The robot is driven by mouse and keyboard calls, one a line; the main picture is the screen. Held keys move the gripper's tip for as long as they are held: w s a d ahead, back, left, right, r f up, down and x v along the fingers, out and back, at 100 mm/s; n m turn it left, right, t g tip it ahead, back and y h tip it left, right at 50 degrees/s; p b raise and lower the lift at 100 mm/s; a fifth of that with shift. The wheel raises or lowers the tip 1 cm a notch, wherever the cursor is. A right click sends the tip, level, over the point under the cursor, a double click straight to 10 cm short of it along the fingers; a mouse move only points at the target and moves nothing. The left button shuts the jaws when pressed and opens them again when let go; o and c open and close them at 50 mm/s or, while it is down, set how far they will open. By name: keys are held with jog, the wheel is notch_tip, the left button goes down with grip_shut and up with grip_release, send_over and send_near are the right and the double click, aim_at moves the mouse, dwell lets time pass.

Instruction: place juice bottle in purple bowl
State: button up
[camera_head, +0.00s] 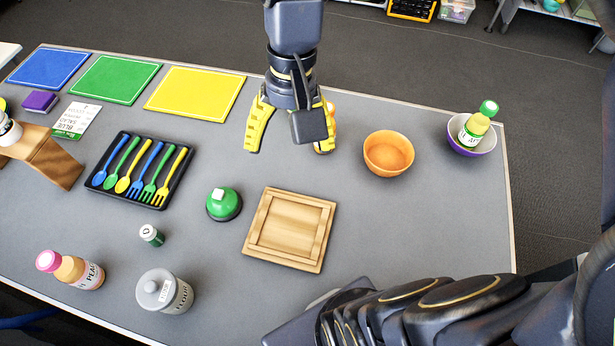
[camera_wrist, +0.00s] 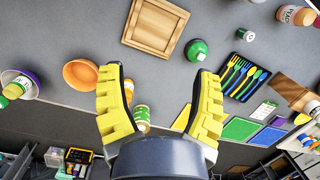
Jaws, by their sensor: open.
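The purple bowl (camera_head: 471,142) stands near the right edge of the table. My gripper (camera_head: 288,150) is open and empty, at the table's far edge, well left of the bowl. In the wrist view, its yellow fingers (camera_wrist: 158,72) are spread wide with nothing held between them.
An orange bowl (camera_head: 388,155) stands between my gripper and the purple bowl. A green-labelled container (camera_wrist: 142,116) is partly hidden by my gripper. A wooden tray (camera_head: 250,228), green bell-shaped item (camera_head: 223,207), cutlery tray (camera_head: 107,187) and peach-labelled bottle (camera_head: 72,270) stand elsewhere.

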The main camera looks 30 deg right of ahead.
jog(key=s+a+f+n+h, duration=0.1)
jog(key=s+a+f+n, duration=0.1)
jog(key=s+n, duration=0.3)
jog(key=s+f, duration=0.1)
jog(key=s, duration=0.3)
jog(key=shift+s+a+f+g+h, duration=0.2)
jog(key=shift+s+g+h, duration=0.1)
jog(key=shift+s, duration=0.1)
